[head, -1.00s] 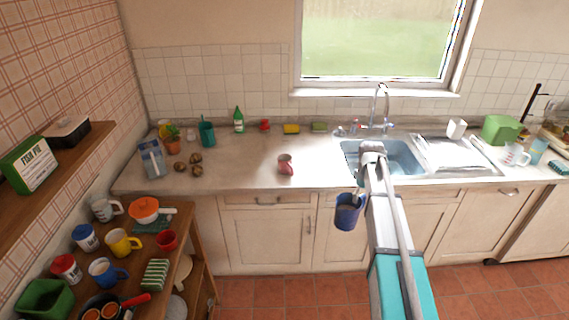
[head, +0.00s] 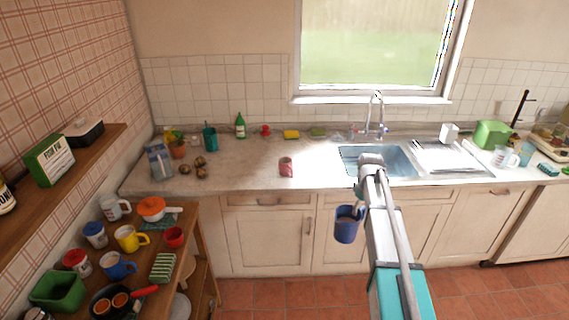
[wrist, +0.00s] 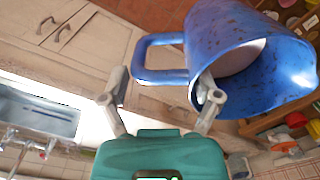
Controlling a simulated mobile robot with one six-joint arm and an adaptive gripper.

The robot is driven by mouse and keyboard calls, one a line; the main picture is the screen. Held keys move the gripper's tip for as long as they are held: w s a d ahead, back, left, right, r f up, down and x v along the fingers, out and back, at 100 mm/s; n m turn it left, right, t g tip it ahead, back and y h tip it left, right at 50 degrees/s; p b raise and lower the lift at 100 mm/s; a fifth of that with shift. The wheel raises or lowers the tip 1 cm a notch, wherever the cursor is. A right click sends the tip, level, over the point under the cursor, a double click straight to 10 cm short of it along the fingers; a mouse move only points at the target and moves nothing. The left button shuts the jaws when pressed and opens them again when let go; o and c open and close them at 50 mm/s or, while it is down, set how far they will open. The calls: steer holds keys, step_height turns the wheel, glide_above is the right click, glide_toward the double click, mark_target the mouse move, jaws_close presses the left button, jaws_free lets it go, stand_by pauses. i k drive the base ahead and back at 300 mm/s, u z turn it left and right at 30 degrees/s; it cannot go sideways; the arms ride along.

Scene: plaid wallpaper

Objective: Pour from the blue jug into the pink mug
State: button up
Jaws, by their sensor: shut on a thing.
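The blue jug (head: 346,227) hangs in front of the lower cabinets, below the counter's front edge, roughly upright in the head view. It fills the upper right of the wrist view (wrist: 235,60), with pale contents inside. My gripper (wrist: 160,98) is shut on the jug, with one finger by its rim and the handle between the fingers; the exact contact is partly hidden. The pink mug (head: 286,168) stands on the counter, left of and beyond the jug, well apart from it. I cannot make out the mug in the wrist view.
The counter (head: 240,172) around the mug is mostly clear. Several brown round things (head: 200,168) lie to its left, and the sink (head: 400,166) is to its right. A wooden trolley (head: 200,235) with mugs and a pan stands at the lower left.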

mark_target(286, 162)
steer(key=u, duration=0.7)
steer(key=i, duration=1)
steer(key=u, duration=0.05)
